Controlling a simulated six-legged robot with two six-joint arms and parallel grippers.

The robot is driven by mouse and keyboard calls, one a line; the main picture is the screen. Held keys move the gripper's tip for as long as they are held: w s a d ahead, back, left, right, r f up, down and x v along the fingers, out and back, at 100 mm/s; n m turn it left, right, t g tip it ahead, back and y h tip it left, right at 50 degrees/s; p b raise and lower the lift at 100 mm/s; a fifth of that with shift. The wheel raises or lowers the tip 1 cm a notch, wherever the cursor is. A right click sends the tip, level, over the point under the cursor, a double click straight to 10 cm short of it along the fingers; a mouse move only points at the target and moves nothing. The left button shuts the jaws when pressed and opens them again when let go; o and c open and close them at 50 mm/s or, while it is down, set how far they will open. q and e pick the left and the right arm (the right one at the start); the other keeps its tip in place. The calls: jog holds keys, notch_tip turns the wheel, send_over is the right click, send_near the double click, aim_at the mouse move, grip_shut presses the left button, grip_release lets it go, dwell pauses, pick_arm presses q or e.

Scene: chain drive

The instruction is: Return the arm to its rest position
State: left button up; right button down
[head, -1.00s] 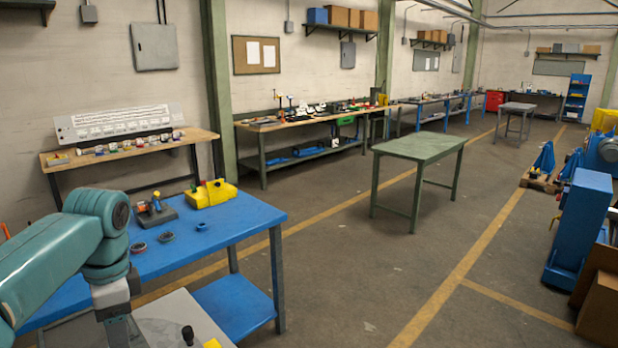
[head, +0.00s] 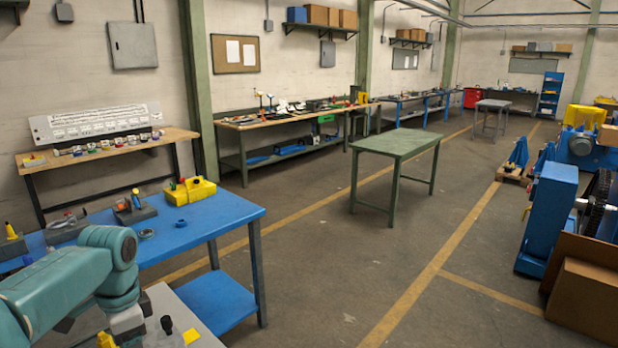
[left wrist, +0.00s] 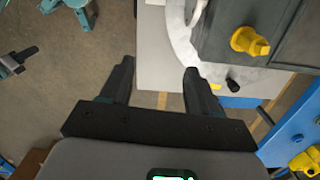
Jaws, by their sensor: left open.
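My left arm (head: 50,295) comes in from the lower left of the head view, bent down at the wrist beside the blue table (head: 225,212). Its fingers are not clearly visible there. In the left wrist view my left gripper (left wrist: 157,68) has its two dark fingers spread apart with nothing between them. A pale grey surface (left wrist: 150,45) and the floor show beyond the fingertips. My right gripper cannot be made out with certainty in either view.
On the blue table are a yellow block (head: 190,190), a dark grey block (head: 134,213) and small parts. In the left wrist view a dark grey box with a yellow knob (left wrist: 249,41) is close on the right. A green table (head: 395,143) stands beyond open floor.

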pick_arm(q)
jog(key=s+d+f+n+h, duration=0.1)
jog(key=d+f+n+h, duration=0.1)
jog(key=d+f, duration=0.8)
jog(key=s+d+f+n+h, duration=0.15)
jog(key=d+f, duration=0.25)
jog(key=f, duration=1.1)
jog(key=s+d+f+n, duration=0.3)
jog(key=s+d+f, duration=0.1)
jog(key=s, duration=0.5)
jog(key=s+d+f+n+t, duration=0.1)
jog(key=s+d+f+n, duration=0.3)
jog(key=s+f, duration=0.3)
jog(key=shift+s+f+h+b, duration=0.25)
jog(key=shift+s+h+b, duration=0.2)
jog(key=shift+s, duration=0.7)
jog(key=shift+d, duration=0.1)
